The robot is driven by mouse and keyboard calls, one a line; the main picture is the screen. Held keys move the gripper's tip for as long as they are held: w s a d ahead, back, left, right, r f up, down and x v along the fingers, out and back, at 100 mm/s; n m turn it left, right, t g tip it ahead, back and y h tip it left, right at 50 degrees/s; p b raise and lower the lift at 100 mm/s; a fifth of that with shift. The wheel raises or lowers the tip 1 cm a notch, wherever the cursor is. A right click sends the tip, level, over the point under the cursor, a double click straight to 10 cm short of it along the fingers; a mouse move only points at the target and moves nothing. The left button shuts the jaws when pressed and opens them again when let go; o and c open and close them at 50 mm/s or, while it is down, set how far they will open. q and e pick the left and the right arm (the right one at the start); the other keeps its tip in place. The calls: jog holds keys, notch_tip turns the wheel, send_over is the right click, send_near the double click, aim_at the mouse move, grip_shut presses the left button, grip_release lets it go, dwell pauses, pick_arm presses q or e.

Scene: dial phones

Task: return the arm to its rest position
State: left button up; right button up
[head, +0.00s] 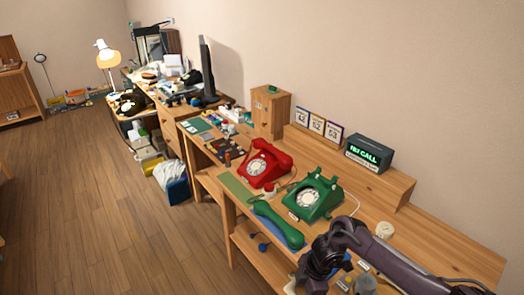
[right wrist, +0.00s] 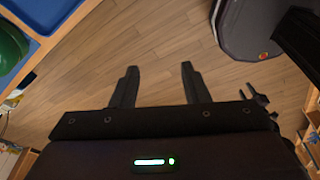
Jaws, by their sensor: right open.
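My right arm comes in from the lower right in the head view, bent beside the front of the desk. Its right gripper shows in the right wrist view (right wrist: 157,78), with two dark fingers apart and only wooden floor between them. The green dial phone (head: 313,196) stands on the desk with its green handset (head: 278,226) off the cradle, lying on a blue mat in front. The red dial phone (head: 265,164) stands to its left with its handset on top. My left gripper is not in view.
The wooden desk (head: 455,248) has a raised shelf with a lit display box (head: 368,153) reading "CALL", cards (head: 317,124) and a small wooden cabinet (head: 270,112). Open floor (head: 110,210) lies left of the desk.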

jog(key=s+a+f+m+t+y+b, duration=0.1)
jog(key=s+f+m, duration=0.45)
jog(key=f, duration=0.55)
jog(key=s+a+f+m+t+y+b, duration=0.15)
jog(key=s+f+m, duration=0.35)
jog(key=f, duration=0.6)
jog(key=s+d+f+m+h, duration=0.1)
jog(key=s+d+f, duration=0.3)
jog(key=s, duration=0.6)
jog(key=s+d+f+m+g+h+b, duration=0.1)
jog(key=s+d+f, duration=0.4)
jog(key=s, duration=0.6)
jog(key=s+d+f+m+h+b, duration=0.1)
jog(key=s+d+f+m+h, duration=0.2)
jog(key=s, duration=0.8)
notch_tip(320, 180, down, 3)
jog(key=shift+d+f+m, duration=0.2)
jog(key=shift+d+m, duration=0.5)
jog(key=shift+m, duration=0.35)
